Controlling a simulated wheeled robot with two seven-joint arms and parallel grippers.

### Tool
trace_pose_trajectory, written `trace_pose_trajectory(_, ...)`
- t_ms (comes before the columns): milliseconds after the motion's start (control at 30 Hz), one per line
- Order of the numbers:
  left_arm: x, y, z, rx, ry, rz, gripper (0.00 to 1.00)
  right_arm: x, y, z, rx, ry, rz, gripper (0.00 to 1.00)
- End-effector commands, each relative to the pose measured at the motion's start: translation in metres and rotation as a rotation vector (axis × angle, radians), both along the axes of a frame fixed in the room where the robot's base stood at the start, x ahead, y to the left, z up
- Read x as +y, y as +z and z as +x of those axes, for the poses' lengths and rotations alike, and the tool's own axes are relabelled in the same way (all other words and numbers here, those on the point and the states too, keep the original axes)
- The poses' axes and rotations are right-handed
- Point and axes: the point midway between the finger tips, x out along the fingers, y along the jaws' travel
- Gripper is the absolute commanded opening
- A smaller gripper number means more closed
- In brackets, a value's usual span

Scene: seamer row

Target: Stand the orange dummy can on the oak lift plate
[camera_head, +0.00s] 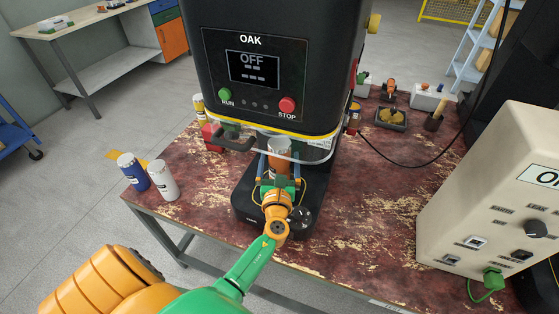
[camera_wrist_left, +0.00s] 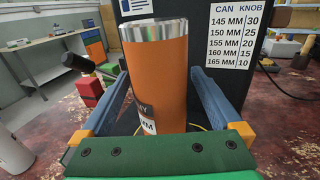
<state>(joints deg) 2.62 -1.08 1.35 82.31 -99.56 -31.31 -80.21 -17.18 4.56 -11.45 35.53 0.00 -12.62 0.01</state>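The orange dummy can (camera_head: 279,153) is upright under the seaming head of the OAK machine (camera_head: 265,70), above its black base (camera_head: 247,195). In the left wrist view the can (camera_wrist_left: 160,75) shows a silver rim and part of a white label. My left gripper (camera_head: 279,166) reaches in from the front. The can's foot and the lift plate are hidden behind my gripper, so I cannot tell whether the can rests on the plate. My right gripper is out of view.
A clear guard (camera_head: 312,150) surrounds the head's front. A dial (camera_head: 300,217) sits on the base's right. A blue can (camera_head: 133,171) and a white can (camera_head: 162,180) stand at the table's left. A beige control box (camera_head: 490,200) stands right. A can and knob chart (camera_wrist_left: 236,35) hangs behind.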

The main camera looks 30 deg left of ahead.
Motion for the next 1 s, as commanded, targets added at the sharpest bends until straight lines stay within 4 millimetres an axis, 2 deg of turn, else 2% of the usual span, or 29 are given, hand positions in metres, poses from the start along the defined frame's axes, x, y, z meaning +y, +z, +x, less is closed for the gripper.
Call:
trace_pose_trajectory(267, -0.001, 0.004, -0.002, 0.000, 0.000, 0.000, 1.00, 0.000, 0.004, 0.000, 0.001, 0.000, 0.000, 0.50)
trace_pose_trajectory(367, -0.010, 0.001, -0.016, 0.002, -0.002, 0.000, 1.00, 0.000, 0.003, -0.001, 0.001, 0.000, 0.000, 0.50)
trace_pose_trajectory(700, -0.054, -0.001, -0.087, 0.002, -0.001, 0.000, 1.00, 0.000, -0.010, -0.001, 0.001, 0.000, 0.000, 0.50)
trace_pose_trajectory(833, -0.062, 0.001, -0.099, 0.000, 0.000, 0.000, 1.00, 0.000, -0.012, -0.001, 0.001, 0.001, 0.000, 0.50)
trace_pose_trajectory(1000, -0.064, 0.003, -0.102, 0.000, 0.001, 0.000, 1.00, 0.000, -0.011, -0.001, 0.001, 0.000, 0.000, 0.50)
